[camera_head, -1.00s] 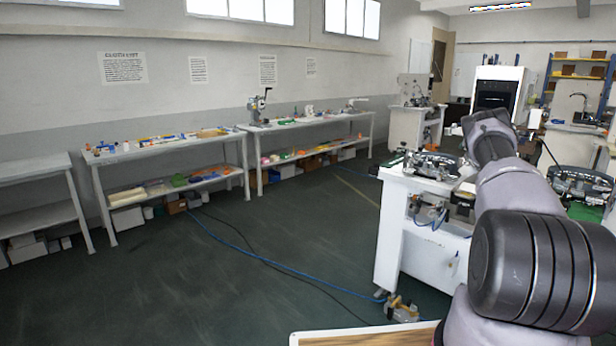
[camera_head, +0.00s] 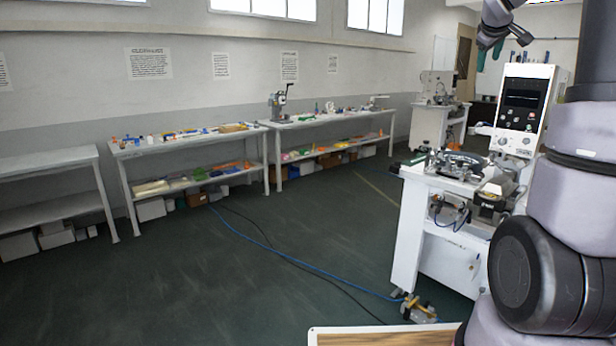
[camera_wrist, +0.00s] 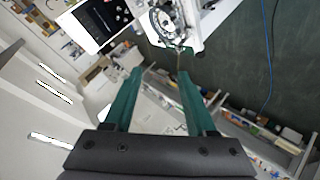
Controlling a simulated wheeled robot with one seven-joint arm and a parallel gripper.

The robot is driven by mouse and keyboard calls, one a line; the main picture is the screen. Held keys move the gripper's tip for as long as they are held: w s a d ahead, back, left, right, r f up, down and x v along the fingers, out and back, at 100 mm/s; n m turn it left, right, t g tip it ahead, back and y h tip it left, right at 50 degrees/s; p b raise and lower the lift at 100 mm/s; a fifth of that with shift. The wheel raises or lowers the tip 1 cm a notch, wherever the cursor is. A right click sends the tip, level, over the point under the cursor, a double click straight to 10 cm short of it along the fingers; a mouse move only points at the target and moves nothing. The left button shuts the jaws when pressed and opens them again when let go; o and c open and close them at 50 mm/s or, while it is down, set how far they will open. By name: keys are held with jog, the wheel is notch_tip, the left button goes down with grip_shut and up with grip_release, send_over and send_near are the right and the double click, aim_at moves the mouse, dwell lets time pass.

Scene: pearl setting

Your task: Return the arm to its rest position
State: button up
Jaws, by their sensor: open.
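My arm rises along the right edge of the head view, and its end is raised high at the top right. My gripper (camera_head: 490,53) is there, with its green fingers pointing down, in front of the wall and up and left of the white machine with a dark screen. In the wrist view my gripper (camera_wrist: 160,74) shows two green fingers spread apart with nothing between them. The fingers touch nothing that I can see.
A white workbench (camera_head: 445,268) with a metal fixture (camera_head: 455,163) stands close by, left of my arm. The white machine (camera_head: 523,105) is behind it. Shelved benches (camera_head: 185,150) line the left wall.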

jog(key=s+a+f+m+y, duration=0.2)
jog(key=s+a+f, duration=0.1)
jog(key=s+a, duration=0.5)
jog(key=s+a+f+m+g+y, duration=0.1)
jog(key=s+a+f+m+y, duration=0.2)
jog(key=s+a, duration=0.6)
jog(key=s+a+f+m+g+y, duration=0.1)
jog(key=s+a+f+m+y, duration=0.1)
jog(key=s+a+f, duration=0.3)
jog(key=s+a+m, duration=0.1)
jog(key=s+a, duration=0.3)
jog(key=s, duration=0.7)
jog(key=shift+s+f, duration=0.15)
jog(key=shift+s, duration=0.25)
jog(key=shift+a, duration=0.1)
